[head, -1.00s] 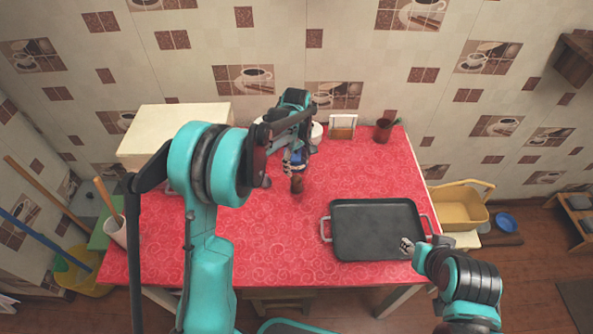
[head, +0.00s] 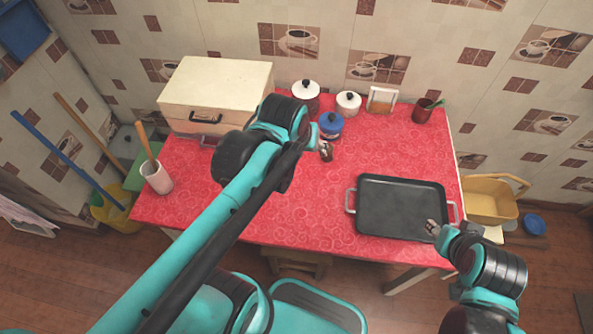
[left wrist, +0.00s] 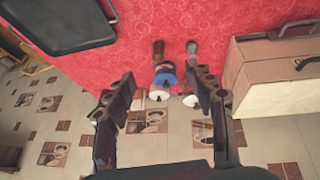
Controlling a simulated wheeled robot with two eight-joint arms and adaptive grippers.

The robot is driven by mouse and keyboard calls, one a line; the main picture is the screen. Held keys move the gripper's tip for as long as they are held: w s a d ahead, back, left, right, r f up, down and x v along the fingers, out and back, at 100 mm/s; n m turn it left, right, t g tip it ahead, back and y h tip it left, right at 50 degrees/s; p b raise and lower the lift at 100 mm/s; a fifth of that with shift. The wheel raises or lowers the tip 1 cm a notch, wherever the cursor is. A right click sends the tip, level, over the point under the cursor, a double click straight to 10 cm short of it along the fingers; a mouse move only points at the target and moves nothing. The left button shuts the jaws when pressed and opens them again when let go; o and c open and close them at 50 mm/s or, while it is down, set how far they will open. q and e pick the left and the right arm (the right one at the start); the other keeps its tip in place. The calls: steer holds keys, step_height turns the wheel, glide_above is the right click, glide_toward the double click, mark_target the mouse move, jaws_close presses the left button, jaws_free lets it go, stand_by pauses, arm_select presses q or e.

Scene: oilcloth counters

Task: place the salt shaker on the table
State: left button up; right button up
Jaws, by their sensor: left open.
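Two small upright items stand on the red table (head: 290,215) in the left wrist view: a brown one (left wrist: 158,48) and a grey-topped one (left wrist: 191,47). I cannot tell for sure which is the salt shaker. The brown one also shows in the head view (head: 326,150), in front of the blue jar (head: 331,124); the grey one is hidden there behind my left arm. My left gripper (left wrist: 160,100) is open and empty, its fingers apart with the jars seen between them. My right gripper (head: 434,228) is by the tray's right side; its jaws are too small to read.
A black tray (head: 400,222) lies at the table's right. White-lidded jars (head: 305,88) (head: 348,102), a napkin holder (head: 381,98) and a brown pot (head: 422,110) stand at the back. A cream box (head: 215,85) and utensil cup (head: 157,178) are left. The front middle is clear.

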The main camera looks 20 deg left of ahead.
arm_select(q)
steer(key=s+f+m+t, duration=0.1)
steer(key=s+f+m, duration=0.1)
steer(key=s, duration=0.4)
steer(key=shift+f+m+t, duration=0.15)
steer(key=shift+m+t, duration=0.25)
steer(key=shift+m, duration=0.1)
